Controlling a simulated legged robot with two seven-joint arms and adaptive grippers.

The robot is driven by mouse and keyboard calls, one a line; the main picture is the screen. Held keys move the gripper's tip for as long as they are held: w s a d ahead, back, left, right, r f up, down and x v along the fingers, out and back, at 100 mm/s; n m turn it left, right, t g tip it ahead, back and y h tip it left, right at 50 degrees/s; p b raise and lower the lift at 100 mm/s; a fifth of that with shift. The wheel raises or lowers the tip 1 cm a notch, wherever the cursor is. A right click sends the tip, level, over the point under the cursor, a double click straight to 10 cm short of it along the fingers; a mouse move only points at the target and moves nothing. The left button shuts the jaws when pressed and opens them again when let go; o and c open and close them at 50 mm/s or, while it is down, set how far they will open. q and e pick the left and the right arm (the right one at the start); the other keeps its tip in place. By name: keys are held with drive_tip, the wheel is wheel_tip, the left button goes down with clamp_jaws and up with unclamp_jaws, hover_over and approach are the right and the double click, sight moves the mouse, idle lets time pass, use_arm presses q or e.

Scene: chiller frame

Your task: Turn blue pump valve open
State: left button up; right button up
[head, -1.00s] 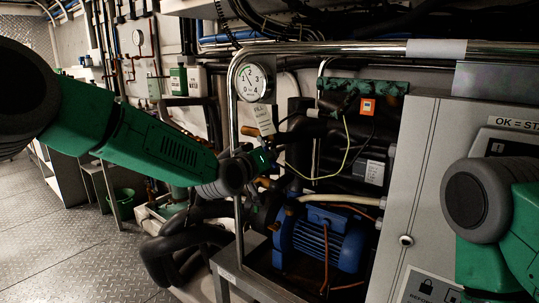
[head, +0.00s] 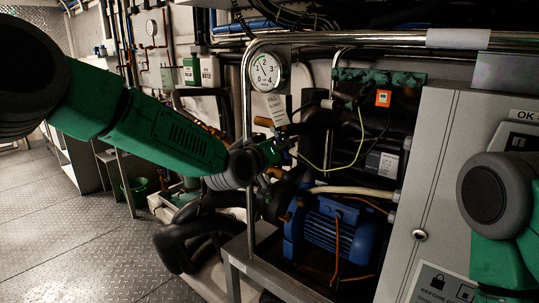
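The blue pump (head: 335,232) sits on a metal stand inside the frame, right of centre in the head view. My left arm comes in from the left, and its gripper (head: 283,148) is above and left of the pump, in front of dark pipes. The fingers are small and dark, so I cannot tell whether they are open or touching anything. I cannot make out the blue pump valve clearly; the wrist and gripper cover part of the pipework there. My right arm shows at the right edge, with its gripper out of view.
A pressure gauge (head: 265,72) with a hanging paper tag (head: 277,109) is above my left gripper. A vertical steel pipe (head: 247,110) stands close to my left wrist. A grey control cabinet (head: 420,190) is on the right. Open metal floor (head: 75,235) lies at the left.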

use_arm(q)
drive_tip(key=v, duration=1.1)
drive_tip(key=shift+w+f, duration=0.1)
